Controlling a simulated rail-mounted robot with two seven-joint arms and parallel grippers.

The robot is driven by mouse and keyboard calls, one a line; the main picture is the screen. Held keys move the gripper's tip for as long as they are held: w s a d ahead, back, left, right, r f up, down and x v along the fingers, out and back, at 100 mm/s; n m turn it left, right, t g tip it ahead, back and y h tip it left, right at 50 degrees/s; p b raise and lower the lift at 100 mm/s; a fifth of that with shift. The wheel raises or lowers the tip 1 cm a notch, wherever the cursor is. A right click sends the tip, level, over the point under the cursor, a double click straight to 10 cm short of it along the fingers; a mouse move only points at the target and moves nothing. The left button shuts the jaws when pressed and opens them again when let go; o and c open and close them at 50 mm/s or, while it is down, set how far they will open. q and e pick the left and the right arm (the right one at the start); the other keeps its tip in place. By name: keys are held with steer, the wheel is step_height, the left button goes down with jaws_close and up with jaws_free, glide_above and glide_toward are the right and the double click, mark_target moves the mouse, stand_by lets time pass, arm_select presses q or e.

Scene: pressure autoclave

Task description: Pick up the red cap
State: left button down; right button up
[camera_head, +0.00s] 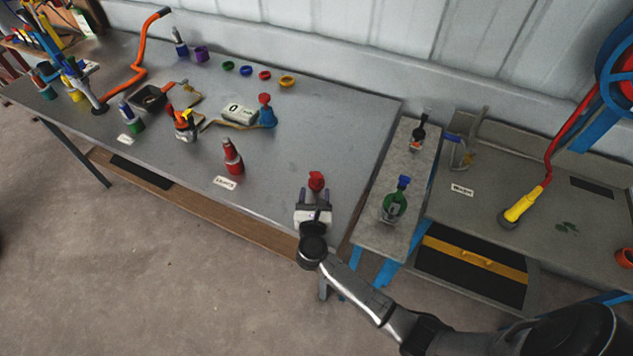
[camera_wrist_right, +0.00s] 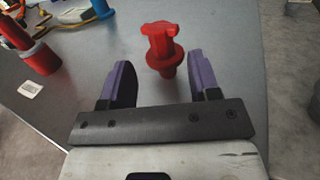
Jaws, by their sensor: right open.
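The red cap (camera_head: 316,181) stands on the grey table near its front right part, by itself. In the right wrist view the red cap (camera_wrist_right: 161,48) has a knobbed top and a flared flange, and it sits just beyond the fingertips, roughly centred between them. My right gripper (camera_head: 314,196) is open and empty, with its two purple-lined fingers (camera_wrist_right: 162,82) pointing toward the cap. I see a gap between the fingers and the cap, and cannot tell their height difference. My left gripper is not in view.
A red bottle (camera_head: 233,157) stands left of the cap, also in the wrist view (camera_wrist_right: 36,52). A scale (camera_head: 239,114) and a blue piece with a red top (camera_head: 266,112) lie behind. A narrow side table (camera_head: 399,166) holds a green bottle (camera_head: 394,207). The table around the cap is clear.

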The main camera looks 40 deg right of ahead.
mark_target(316, 182)
steer(key=shift+x, duration=3.05)
steer(key=shift+s+d+r, duration=0.1)
steer(key=shift+c, duration=0.3)
steer(key=c, duration=0.5)
